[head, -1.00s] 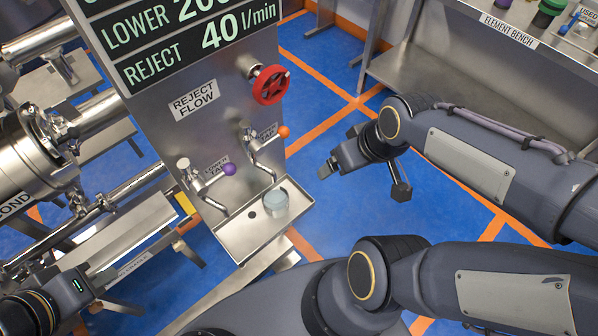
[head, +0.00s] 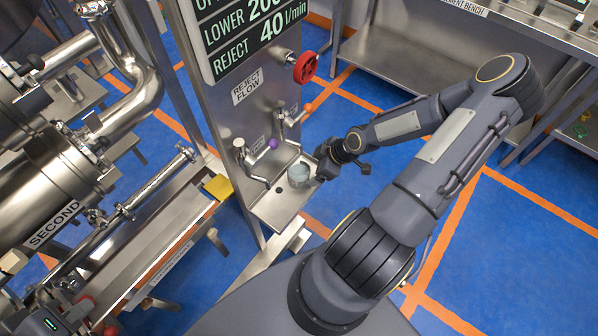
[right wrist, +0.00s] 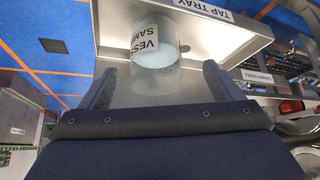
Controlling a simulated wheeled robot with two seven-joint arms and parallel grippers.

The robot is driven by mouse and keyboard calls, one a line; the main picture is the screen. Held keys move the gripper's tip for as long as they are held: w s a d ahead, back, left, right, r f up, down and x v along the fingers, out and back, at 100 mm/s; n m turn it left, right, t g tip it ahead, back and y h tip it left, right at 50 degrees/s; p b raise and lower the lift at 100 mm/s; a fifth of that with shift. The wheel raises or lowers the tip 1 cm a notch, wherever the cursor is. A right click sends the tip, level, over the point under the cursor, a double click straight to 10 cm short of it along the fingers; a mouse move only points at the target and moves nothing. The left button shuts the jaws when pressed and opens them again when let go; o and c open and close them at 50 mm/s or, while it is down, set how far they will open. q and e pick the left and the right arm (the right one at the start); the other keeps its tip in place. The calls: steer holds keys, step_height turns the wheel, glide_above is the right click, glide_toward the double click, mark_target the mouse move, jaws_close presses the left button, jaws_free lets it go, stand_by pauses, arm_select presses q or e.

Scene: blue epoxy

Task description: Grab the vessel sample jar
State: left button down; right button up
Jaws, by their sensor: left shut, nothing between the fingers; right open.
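The vessel sample jar (head: 299,176) is a small clear cylinder with pale contents, upright on the metal tap tray (head: 272,214). In the right wrist view the jar (right wrist: 157,65) shows a white label, partly readable as "VESS… SAMP…". My right gripper (head: 320,168) is open just to the right of the jar at tray height. In the right wrist view its two fingers lie left and right of the jar, with a visible gap on each side.
A purple-handled tap (head: 272,144) and an orange-handled tap (head: 307,107) stand over the tray. A red valve wheel (head: 305,67) is above them on the panel. Steel piping (head: 70,165) fills the left.

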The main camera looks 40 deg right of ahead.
steer(key=x, duration=0.7)
steer(key=shift+w+d, duration=0.15)
steer(key=shift+w, duration=0.15)
steer(key=c, duration=1.3)
steer(key=shift+b, duration=0.3)
